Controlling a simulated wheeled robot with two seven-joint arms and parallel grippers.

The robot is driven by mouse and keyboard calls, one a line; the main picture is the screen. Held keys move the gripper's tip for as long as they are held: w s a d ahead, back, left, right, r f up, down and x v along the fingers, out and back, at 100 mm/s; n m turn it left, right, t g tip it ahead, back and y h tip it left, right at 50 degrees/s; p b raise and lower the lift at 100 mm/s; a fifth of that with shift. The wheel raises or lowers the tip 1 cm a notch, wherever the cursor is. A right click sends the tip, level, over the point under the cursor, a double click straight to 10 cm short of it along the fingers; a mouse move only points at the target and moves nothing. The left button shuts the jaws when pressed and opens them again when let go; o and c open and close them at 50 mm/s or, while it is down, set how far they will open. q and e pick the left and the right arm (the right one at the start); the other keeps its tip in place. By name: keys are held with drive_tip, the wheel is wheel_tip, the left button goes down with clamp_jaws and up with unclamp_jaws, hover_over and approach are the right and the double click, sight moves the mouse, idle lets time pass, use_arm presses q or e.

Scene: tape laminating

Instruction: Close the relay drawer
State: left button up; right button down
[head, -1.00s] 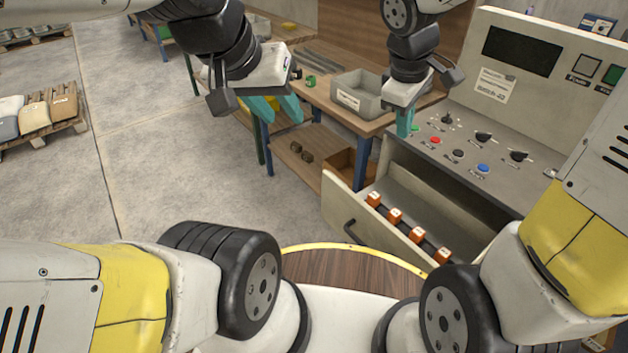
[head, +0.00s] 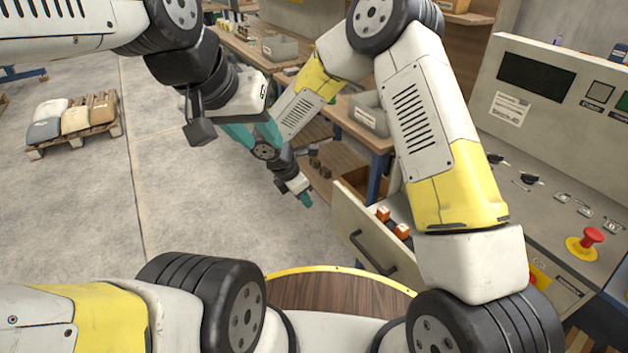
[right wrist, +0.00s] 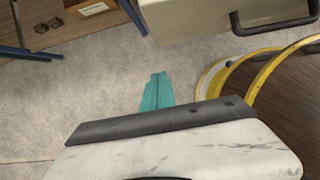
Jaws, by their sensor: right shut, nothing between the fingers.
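The relay drawer (head: 352,237) stands pulled out of the control cabinet, with a dark bar handle on its front and orange relays (head: 402,231) inside. My right arm hides much of the drawer and cabinet. In the right wrist view the drawer front (right wrist: 190,18) shows at the top, with its handle at the top right. My right gripper (head: 306,200) is shut and empty, left of the drawer front and apart from it; its teal fingers (right wrist: 157,92) also show in the right wrist view. My left gripper (head: 255,135) is open and empty above the floor at upper left.
The control cabinet (head: 545,140) has knobs, switches and a red emergency button (head: 590,240). A workbench (head: 345,110) with a grey bin (head: 368,112) stands behind the drawer. A pallet (head: 75,135) with sacks lies at far left. Open floor lies left of the drawer.

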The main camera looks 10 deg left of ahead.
drive_tip(key=w+d+f, duration=0.4)
drive_tip(key=d+f, duration=0.1)
drive_tip(key=f, duration=0.2)
drive_tip(key=shift+d, duration=0.2)
drive_tip(key=shift+w+d+r, duration=0.1)
drive_tip(key=shift+w, duration=0.1)
